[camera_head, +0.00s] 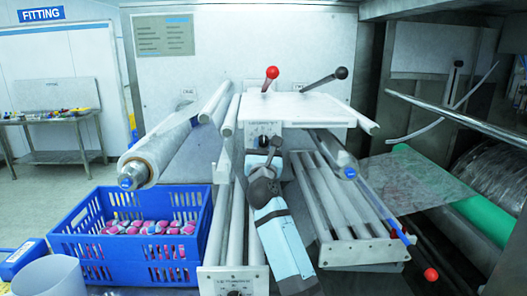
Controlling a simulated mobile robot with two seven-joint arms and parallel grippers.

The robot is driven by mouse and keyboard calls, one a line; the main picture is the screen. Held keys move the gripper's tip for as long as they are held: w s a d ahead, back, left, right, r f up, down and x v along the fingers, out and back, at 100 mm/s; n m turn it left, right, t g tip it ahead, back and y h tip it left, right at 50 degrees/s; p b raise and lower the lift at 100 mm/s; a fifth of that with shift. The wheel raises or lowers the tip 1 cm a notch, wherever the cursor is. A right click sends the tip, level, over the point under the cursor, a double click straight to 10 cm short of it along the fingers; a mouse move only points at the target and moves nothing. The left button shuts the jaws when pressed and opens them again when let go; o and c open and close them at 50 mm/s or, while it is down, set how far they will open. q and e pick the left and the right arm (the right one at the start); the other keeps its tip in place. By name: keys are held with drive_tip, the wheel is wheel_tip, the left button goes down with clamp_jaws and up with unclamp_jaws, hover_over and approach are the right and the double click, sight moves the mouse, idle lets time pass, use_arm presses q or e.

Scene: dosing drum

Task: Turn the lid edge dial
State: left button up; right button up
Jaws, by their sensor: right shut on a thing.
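The lid (292,112) is a flat white plate in the middle of the head view, with a red-knobbed lever and a black-knobbed lever on top. A small pale panel with markings (253,129) sits at its front edge. The lid edge dial is on this panel, mostly hidden behind my right gripper. My right gripper (266,146) reaches up from below. Its tip is at the panel and it is shut on the dial, though the fingers are small and hard to make out. My left gripper is not in view.
A blue crate (80,238) with pink and blue packs stands at the left. A clear film roll (158,152) and metal rollers (330,195) flank my arm. A lower panel with a dial (232,281) is at the bottom. A green roller (440,185) is at the right.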

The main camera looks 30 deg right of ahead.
drive_tip(key=m+b, duration=0.1)
drive_tip(key=m+g+h+b, duration=0.1)
drive_tip(key=m, duration=0.1)
drive_tip(key=shift+a+f, duration=0.1)
drive_tip(key=shift+f, duration=0.15)
drive_tip(key=shift+m+g+h+b, duration=0.6)
drive_tip(key=shift+m+b, duration=0.45)
drive_tip(key=shift+m, duration=0.15)
drive_tip(key=shift+r+m+b, duration=0.2)
drive_tip(key=shift+m+b, duration=0.15)
drive_tip(key=shift+m, duration=0.25)
drive_tip(key=o, duration=0.9)
